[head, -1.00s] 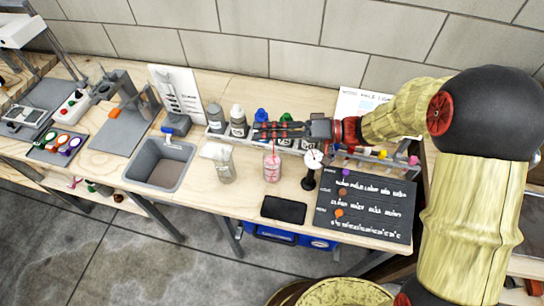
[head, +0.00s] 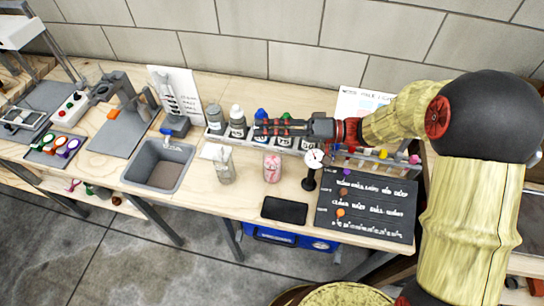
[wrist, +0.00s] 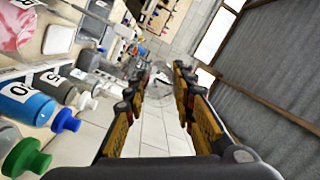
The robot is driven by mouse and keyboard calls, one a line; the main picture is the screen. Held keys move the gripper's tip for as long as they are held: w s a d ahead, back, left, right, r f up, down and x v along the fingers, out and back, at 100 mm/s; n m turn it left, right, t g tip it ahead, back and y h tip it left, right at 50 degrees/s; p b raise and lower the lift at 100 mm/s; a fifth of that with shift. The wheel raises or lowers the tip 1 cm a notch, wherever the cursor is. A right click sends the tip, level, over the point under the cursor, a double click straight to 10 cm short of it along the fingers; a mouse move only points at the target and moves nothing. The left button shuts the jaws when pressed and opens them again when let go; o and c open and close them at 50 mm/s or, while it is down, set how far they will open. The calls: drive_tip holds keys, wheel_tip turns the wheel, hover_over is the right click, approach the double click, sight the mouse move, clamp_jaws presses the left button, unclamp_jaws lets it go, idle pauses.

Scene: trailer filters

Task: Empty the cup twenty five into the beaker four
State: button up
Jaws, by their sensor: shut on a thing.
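My gripper (head: 258,128) reaches left over the bottle row in the head view, above and behind a small vessel with pink contents (head: 272,168). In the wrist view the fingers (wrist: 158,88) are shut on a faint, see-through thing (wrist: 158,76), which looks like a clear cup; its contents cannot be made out. The pink vessel stands upright on the bench, apart from the gripper, and may be the beaker; its number is not readable. Pink also shows at the upper left of the wrist view (wrist: 14,24). A clear vessel with greyish contents (head: 224,168) stands to its left.
Bottles with grey (head: 215,118), white (head: 237,120), blue and green caps stand closely under and behind the gripper. A dial gauge (head: 314,158) stands right of the pink vessel. A black slab (head: 284,210) lies in front; a sink (head: 160,163) is at left.

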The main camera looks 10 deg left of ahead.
drive_tip(key=shift+d+r+y+b, duration=0.15)
drive_tip(key=shift+r+y+b, duration=0.6)
drive_tip(key=shift+b, duration=0.35)
idle(0.7)
